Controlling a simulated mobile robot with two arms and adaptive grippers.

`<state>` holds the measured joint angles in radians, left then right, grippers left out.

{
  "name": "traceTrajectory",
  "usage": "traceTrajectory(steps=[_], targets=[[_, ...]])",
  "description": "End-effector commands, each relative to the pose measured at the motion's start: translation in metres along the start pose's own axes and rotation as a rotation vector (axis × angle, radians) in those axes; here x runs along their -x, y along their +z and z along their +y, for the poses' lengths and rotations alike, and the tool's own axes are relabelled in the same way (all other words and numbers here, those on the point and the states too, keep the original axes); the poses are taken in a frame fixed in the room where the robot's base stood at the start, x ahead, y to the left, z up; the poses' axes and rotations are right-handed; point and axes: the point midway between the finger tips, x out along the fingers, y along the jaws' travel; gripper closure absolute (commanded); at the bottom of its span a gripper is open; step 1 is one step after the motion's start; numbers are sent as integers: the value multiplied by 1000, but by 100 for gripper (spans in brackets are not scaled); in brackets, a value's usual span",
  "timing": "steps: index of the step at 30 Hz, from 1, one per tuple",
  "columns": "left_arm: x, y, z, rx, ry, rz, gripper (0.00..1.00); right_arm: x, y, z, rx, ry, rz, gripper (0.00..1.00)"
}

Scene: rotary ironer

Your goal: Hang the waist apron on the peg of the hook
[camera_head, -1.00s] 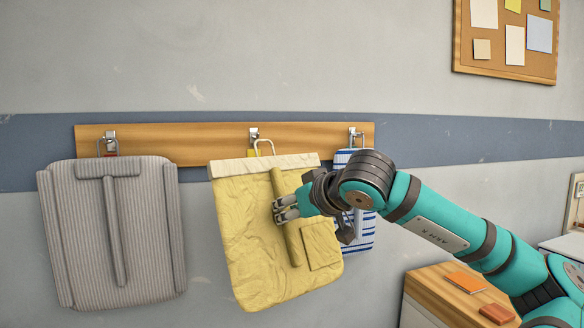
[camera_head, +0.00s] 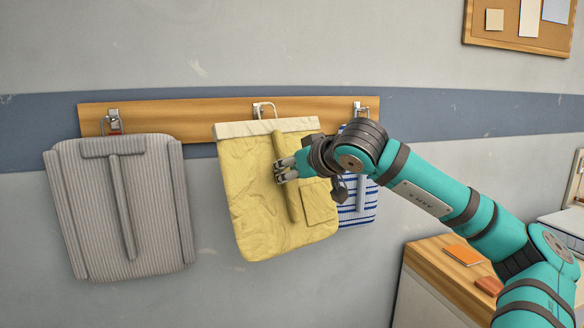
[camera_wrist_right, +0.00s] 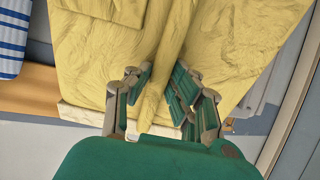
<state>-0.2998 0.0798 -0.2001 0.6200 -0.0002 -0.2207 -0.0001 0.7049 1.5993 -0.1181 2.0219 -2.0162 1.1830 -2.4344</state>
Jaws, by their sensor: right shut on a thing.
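The yellow waist apron (camera_head: 255,200) hangs upright before the wall, its pale waistband (camera_head: 235,130) at the top. A thin pale loop (camera_head: 273,107) stands above the waistband beside the middle metal hook (camera_head: 257,110) on the wooden rail. I cannot tell whether the loop is around the hook's peg or in front of it. My right gripper (camera_head: 281,170) is shut on the apron's raised vertical fold. In the right wrist view, the fingers (camera_wrist_right: 161,88) lie on both sides of that fold (camera_wrist_right: 158,98). My left gripper is out of view.
A grey striped apron (camera_head: 88,215) hangs at the left hook (camera_head: 114,118). A blue-and-white striped cloth (camera_head: 352,213) hangs at the right hook (camera_head: 358,108), partly behind my right arm. A wooden-topped cabinet (camera_head: 430,265) stands lower right. The wall above the rail (camera_head: 185,112) is clear.

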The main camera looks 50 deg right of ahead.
Motion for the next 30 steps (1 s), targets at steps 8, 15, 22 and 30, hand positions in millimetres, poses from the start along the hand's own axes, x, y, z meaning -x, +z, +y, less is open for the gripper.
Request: traceTrajectory(steps=[8,15,22,30], targets=[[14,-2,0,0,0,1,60,-14,-8,4,-2,-2,1,100],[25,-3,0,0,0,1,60,-28,-12,8,-3,-2,0,100],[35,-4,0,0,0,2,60,-40,-17,12,-3,-1,1,100],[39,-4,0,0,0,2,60,-55,-12,15,-1,0,1,100]])
